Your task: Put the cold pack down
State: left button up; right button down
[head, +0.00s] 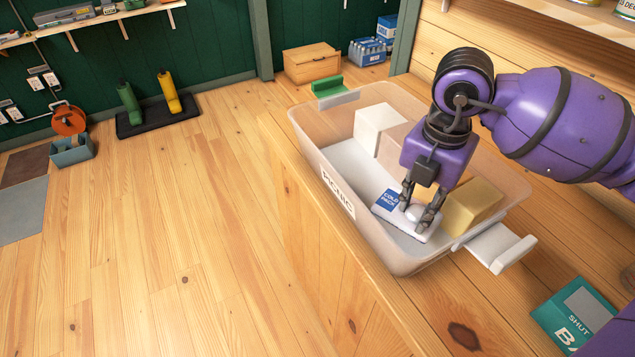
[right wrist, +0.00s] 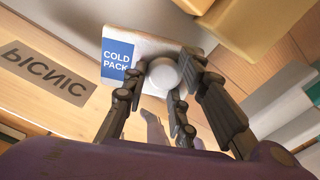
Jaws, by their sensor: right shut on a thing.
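The cold pack (head: 390,200) is a flat white pack with a blue "COLD PACK" label and a round white knob on top. It is inside the translucent picnic box (head: 312,150), low at the near side by the "PICNIC" label. My right gripper (head: 421,214) points down into the box and is shut on the knob. In the right wrist view the fingers (right wrist: 160,88) close around the knob, and the cold pack (right wrist: 118,52) shows beyond them. I cannot tell whether the pack touches the box floor. My left gripper is not in view.
In the box, white and beige blocks (head: 378,125) stand at the back and a yellow block (head: 470,205) at the right, close to the gripper. The box sits on a wooden counter (head: 455,300). A green carton (head: 580,310) lies at the front right. A shelf (head: 560,12) hangs above.

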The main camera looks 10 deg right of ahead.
jog(key=shift+f, duration=2.35)
jog(key=shift+f, duration=0.15)
jog(key=c, duration=1.4)
grip_release()
notch_tip(320, 180, up, 12)
jog(key=shift+r, duration=0.2)
